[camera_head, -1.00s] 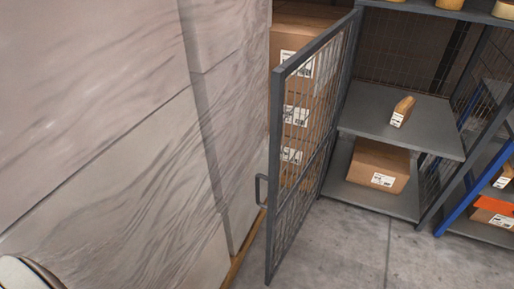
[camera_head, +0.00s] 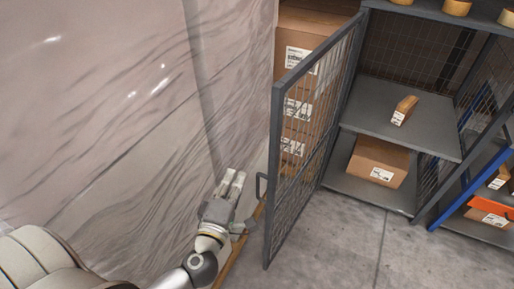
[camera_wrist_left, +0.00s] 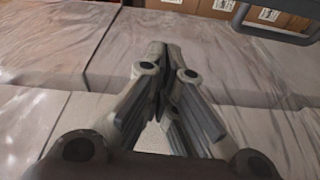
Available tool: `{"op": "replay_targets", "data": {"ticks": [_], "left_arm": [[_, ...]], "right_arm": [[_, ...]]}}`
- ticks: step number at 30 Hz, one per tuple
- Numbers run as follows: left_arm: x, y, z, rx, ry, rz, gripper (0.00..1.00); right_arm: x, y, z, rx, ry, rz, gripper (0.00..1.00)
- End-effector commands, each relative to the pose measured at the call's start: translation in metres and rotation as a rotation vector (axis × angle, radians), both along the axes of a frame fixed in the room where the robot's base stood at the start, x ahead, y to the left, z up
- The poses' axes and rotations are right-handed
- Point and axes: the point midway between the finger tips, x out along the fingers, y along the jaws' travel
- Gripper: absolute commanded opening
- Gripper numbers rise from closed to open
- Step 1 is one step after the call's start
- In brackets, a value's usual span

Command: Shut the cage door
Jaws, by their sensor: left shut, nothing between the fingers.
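The cage door (camera_head: 311,142) is a grey metal frame with wire mesh. It stands open, swung out from the left side of the grey cage (camera_head: 381,201). Its handle (camera_head: 261,187) is a small grey loop on the door's free edge; it also shows at the upper right of the left wrist view (camera_wrist_left: 282,35). My left gripper (camera_head: 234,174) is just left of the handle, apart from it, beside the wrapped load. In the left wrist view its fingers (camera_wrist_left: 162,50) are together and empty. My right gripper is not in view.
A tall wrapped pallet load (camera_head: 110,110) fills the left side, close to my left arm. Stacked cartons (camera_head: 296,70) stand behind the door. Inside the cage are a shelf (camera_head: 375,110), a small box (camera_head: 404,110) and a larger carton (camera_head: 378,161). The concrete floor (camera_head: 340,240) in front is clear.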

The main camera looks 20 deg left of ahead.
Motion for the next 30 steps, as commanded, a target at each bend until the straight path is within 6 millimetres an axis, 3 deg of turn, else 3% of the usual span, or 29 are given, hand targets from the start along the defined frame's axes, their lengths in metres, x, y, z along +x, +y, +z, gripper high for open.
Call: {"op": "replay_targets", "data": {"ticks": [3, 8, 23, 30], "left_arm": [[-0.003, 0.000, 0.018, -0.067, -0.012, 0.008, 0.00], [0.007, 0.002, 0.023, -0.085, -0.015, 0.011, 0.00], [0.097, 0.018, 0.023, -0.080, -0.016, 0.011, 0.00], [0.090, -0.015, 0.021, -0.084, -0.014, 0.009, 0.00]], "right_arm": [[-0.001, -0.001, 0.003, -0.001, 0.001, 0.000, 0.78], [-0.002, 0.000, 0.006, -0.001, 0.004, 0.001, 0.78], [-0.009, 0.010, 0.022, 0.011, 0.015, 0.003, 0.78], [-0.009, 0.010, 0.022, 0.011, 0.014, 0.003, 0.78]]}}
